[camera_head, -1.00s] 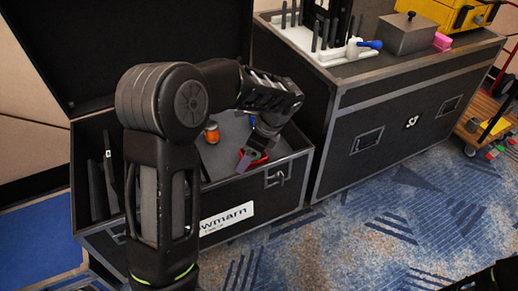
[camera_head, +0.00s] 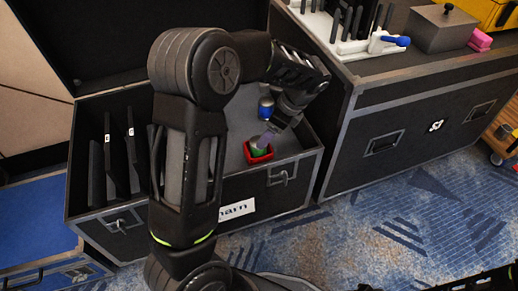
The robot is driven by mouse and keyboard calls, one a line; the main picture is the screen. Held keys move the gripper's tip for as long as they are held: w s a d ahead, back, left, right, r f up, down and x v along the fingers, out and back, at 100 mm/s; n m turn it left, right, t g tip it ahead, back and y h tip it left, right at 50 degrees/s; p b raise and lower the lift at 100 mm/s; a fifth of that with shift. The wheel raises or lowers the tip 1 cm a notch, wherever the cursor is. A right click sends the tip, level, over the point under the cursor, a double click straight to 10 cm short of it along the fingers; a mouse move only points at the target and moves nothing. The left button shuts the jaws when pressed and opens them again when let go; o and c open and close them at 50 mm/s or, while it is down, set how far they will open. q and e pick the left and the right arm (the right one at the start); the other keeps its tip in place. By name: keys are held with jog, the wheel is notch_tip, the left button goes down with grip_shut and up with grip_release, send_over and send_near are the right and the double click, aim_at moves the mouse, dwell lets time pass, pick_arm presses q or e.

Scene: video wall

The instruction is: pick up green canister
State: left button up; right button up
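A green canister (camera_head: 260,149), small and partly covered, sits in a red square holder (camera_head: 258,159) on the grey floor of an open black case. My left arm reaches over the case, and my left gripper (camera_head: 266,140), with purplish fingers, points down right at the green canister. The fingers overlap the canister in the picture; whether they are open or closed around it is too small to tell. My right gripper is out of view; only a dark part of that arm shows at the bottom right.
A blue canister (camera_head: 266,108) stands just behind the red holder. The open case (camera_head: 290,170) has raised walls and dark upright panels (camera_head: 108,150) at its left. A taller black case (camera_head: 400,125) stands close on the right, carrying a grey box (camera_head: 444,28).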

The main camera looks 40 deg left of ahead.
pick_arm(q)
jog(key=shift+a+f, duration=0.25)
jog(key=shift+f, duration=0.35)
jog(key=b+x, duration=0.2)
jog(key=x, duration=0.2)
jog(key=shift+a+f+b, duration=0.1)
jog(key=shift+f+b, duration=0.1)
jog(key=shift+b, duration=0.15)
jog(key=shift+a+f, duration=0.2)
jog(key=shift+f, duration=0.15)
jog(key=c, duration=1.5)
